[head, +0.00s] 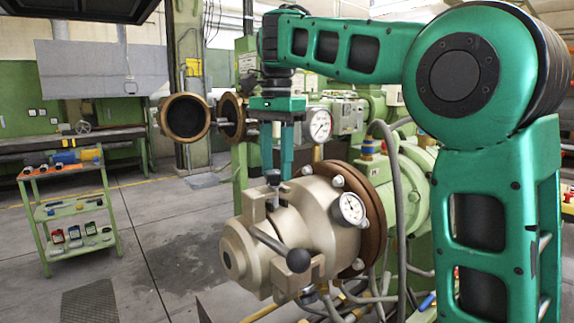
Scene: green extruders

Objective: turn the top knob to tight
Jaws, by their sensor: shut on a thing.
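The top knob (273,178) is a small dark knob on top of the clamp around the pale metal extruder head (303,222). My green gripper (276,170) points straight down from above, with its two fingers at the knob. It is shut on the top knob, and the fingers hide part of it. A lever with a black ball end (298,260) sticks out from the front of the clamp, below the knob. I cannot read any tight marking from this view.
A pressure gauge (319,125) stands just right of my gripper, and another gauge (351,208) sits on the extruder head. A brown flange (368,215) and grey hoses (398,220) are on the right. A green cart (72,208) stands at far left, with open floor between.

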